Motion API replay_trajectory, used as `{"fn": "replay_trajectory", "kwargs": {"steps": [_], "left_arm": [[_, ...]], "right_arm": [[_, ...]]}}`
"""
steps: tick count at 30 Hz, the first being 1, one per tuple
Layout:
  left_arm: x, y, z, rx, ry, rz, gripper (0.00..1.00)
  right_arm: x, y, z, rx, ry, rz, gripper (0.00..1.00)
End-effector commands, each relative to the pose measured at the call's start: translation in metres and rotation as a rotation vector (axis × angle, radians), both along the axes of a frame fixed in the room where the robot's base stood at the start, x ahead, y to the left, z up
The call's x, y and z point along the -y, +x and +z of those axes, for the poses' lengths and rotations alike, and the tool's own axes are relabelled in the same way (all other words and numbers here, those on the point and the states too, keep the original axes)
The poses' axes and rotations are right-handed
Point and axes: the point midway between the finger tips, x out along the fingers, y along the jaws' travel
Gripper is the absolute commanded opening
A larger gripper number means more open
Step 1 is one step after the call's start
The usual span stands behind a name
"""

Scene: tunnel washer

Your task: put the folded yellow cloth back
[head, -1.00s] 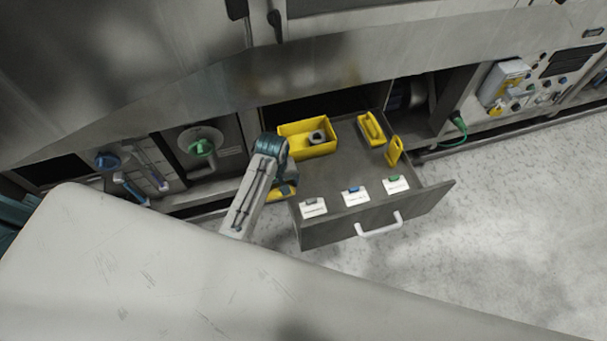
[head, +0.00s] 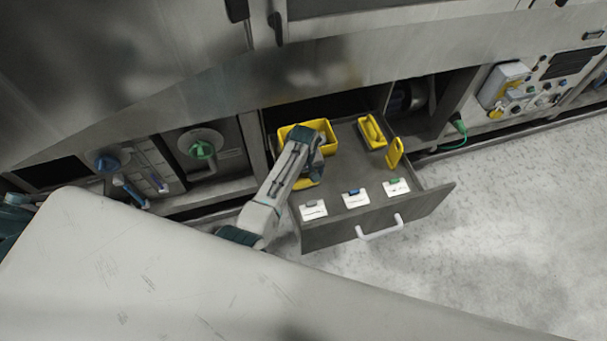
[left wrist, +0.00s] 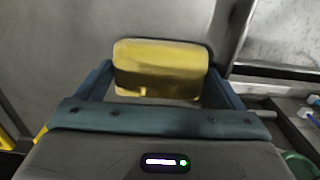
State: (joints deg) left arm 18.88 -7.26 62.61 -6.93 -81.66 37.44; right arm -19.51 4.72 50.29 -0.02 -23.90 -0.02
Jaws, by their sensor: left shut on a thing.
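The folded yellow cloth (left wrist: 160,68) is between the two fingers of my left gripper (left wrist: 160,88), which is shut on it. In the head view only part of the cloth (head: 304,183) shows below my left arm, over the left part of the open grey drawer (head: 345,158). My arm hides the fingers there. Grey drawer floor shows behind the cloth in the left wrist view; I cannot tell whether the cloth touches it. My right gripper is not in view.
A yellow bin (head: 290,130), partly hidden by my arm, stands at the drawer's back left. A small yellow tray (head: 372,132) and an upright yellow piece (head: 395,153) are at right. White cards (head: 354,199) line the drawer's front. The drawer's middle is clear.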

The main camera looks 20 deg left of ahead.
Motion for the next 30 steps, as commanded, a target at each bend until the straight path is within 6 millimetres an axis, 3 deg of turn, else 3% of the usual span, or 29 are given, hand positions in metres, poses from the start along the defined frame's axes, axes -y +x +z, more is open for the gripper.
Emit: {"fn": "replay_trajectory", "kwargs": {"steps": [7, 8, 9, 17, 22, 30], "left_arm": [[0.0, 0.0, -0.004, -0.001, -0.001, 0.0, 0.69], [0.0, 0.0, -0.003, -0.001, -0.001, 0.0, 0.96], [0.0, 0.0, -0.003, -0.001, -0.001, 0.0, 1.0], [0.0, 0.0, 0.0, 0.0, 0.0, 0.0, 1.0], [0.001, 0.001, 0.021, 0.003, -0.001, 0.0, 1.0], [0.001, 0.001, 0.079, 0.003, -0.001, 0.001, 1.0]], "right_arm": [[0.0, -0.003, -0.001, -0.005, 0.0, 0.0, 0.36], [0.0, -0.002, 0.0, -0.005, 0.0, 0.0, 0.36], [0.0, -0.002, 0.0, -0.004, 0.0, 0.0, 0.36], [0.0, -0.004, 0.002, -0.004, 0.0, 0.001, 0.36], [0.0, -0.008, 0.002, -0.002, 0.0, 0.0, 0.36], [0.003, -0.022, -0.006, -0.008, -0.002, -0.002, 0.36]]}}
